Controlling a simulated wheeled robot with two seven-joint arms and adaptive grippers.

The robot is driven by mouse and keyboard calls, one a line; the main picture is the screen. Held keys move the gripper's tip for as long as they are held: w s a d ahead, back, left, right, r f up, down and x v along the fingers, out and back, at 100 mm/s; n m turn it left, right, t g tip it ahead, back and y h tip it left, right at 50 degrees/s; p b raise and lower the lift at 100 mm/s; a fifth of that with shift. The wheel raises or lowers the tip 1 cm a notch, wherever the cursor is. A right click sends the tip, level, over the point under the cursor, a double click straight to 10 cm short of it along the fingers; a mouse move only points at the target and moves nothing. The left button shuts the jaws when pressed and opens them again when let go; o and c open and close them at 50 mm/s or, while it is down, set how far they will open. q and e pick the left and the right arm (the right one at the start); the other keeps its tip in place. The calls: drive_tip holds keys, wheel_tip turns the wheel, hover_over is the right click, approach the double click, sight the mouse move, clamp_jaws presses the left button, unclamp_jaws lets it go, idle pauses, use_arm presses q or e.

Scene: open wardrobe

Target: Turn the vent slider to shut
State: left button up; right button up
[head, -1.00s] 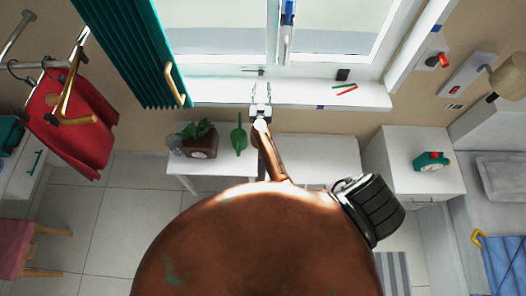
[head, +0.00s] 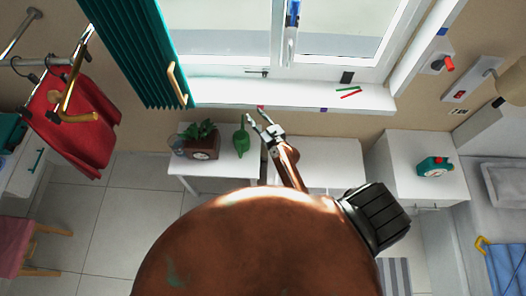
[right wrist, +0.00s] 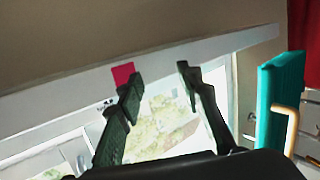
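A small dark slider-like fitting (head: 257,72) sits on the lower window frame in the head view; whether it is the vent slider, and its setting, I cannot tell. A pink mark (head: 261,107) and a purple mark (head: 323,109) are on the front edge of the white sill (head: 220,94). My right gripper (head: 258,115) is open and empty, just in front of the sill edge near the pink mark. In the right wrist view a pink square (right wrist: 122,72) shows beside one finger of my open gripper (right wrist: 160,75). My left gripper is not in view.
A teal curtain (head: 140,50) with a gold handle (head: 177,83) hangs left of the window. A dark block (head: 346,77) and red and green sticks (head: 349,93) lie on the sill. Below stand a potted plant (head: 203,145) and a green watering can (head: 241,138).

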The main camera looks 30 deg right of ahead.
drive_tip(key=s+f+g+b, duration=0.1)
drive_tip(key=s+f, duration=0.3)
drive_tip(key=f, duration=0.6)
drive_tip(key=s+f+g+b, duration=0.1)
drive_tip(key=s+f, duration=0.3)
drive_tip(key=f, duration=0.5)
drive_tip(key=shift+s+a+f+g+b, duration=0.15)
drive_tip(key=shift+a+f+g+b, duration=0.2)
drive_tip(key=shift+g, duration=0.55)
